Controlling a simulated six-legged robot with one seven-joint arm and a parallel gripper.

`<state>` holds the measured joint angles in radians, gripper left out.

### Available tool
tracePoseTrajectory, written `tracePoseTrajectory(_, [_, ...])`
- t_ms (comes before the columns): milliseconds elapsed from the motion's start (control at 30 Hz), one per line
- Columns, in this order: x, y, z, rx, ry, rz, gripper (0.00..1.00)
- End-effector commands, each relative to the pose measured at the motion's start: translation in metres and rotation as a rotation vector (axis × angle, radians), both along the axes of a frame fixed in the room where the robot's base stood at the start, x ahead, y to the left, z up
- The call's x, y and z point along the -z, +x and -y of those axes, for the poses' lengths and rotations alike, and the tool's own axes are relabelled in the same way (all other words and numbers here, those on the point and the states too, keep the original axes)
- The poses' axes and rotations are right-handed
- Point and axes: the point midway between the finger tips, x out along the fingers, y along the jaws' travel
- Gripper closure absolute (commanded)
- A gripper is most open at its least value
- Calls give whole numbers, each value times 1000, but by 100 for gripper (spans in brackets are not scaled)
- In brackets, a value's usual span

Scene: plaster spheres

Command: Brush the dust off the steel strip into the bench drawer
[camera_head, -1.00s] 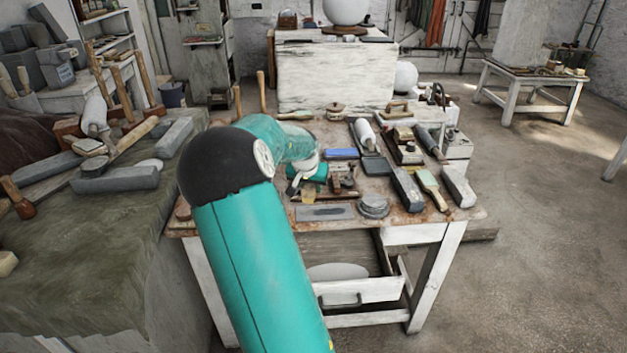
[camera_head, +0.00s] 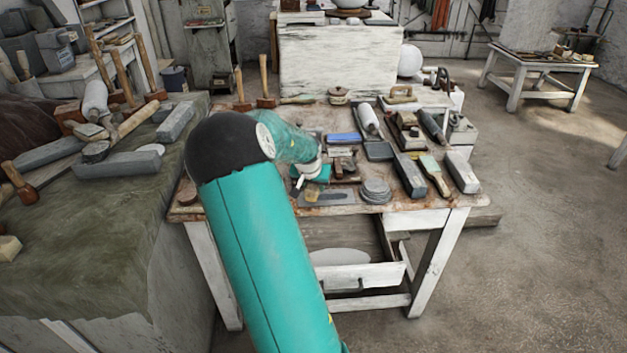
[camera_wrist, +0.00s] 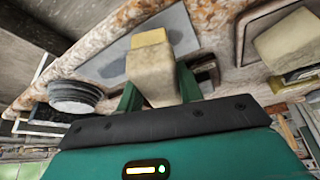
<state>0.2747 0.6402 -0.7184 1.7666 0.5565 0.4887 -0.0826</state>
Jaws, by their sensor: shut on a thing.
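The steel strip (camera_head: 340,199) is a flat grey plate near the front edge of the bench. It also shows in the wrist view (camera_wrist: 110,68), running diagonally beyond my fingers. My gripper (camera_head: 309,182) is over the strip's left part. In the wrist view my gripper's green fingers (camera_wrist: 160,86) are shut on a pale block-like brush (camera_wrist: 158,72) with a yellowish end. That end overlaps the strip; I cannot tell whether it touches. Dust is not clearly visible. The bench drawer (camera_head: 378,272) is pulled open below the bench top, with a pale oval shape inside.
A stack of grey discs (camera_head: 376,191) sits just right of the strip. Wooden blocks (camera_head: 343,168), a blue block (camera_head: 343,138) and several tools crowd the bench behind. A green-covered table (camera_head: 90,235) with mallets stands left.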

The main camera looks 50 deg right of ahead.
Motion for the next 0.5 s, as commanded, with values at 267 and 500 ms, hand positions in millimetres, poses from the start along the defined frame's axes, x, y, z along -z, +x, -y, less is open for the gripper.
tracePoseTrajectory(267, [10,1,0,0,0,0,93])
tracePoseTrajectory(500, [10,1,0,0,0,0,93])
